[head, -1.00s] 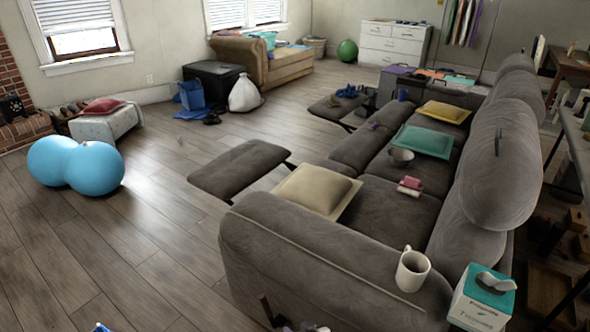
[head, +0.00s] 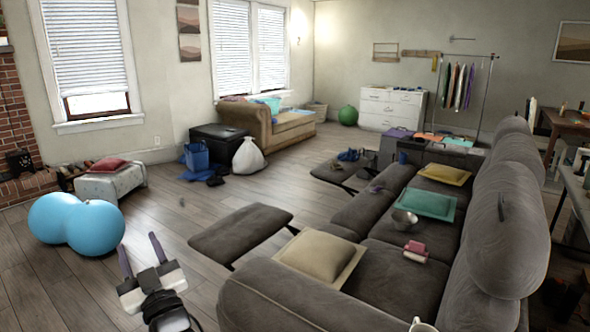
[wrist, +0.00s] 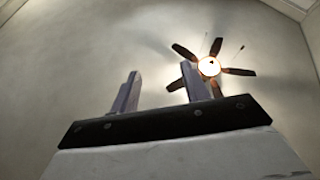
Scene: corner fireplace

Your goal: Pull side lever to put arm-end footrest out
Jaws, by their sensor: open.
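The grey sofa (head: 290,295) runs from the lower middle to the back right in the head view. At its near arm end, a footrest panel (head: 242,232) stands out in front of the seat, level above the floor. A second footrest panel (head: 340,176) stands out at the far end. The sofa arm's outer side is mostly cut off by the bottom edge, and I see no side lever now. My gripper (head: 139,246) is raised left of the sofa arm, fingers up, open and empty. It also shows in the wrist view (wrist: 158,78), pointing at the ceiling.
A blue peanut-shaped ball (head: 77,224) lies on the floor at left, with a white ottoman (head: 112,184) behind it. A mug (head: 421,326) is cut off on the sofa arm. A ceiling fan (wrist: 209,67) hangs far above. The floor before the footrests is clear.

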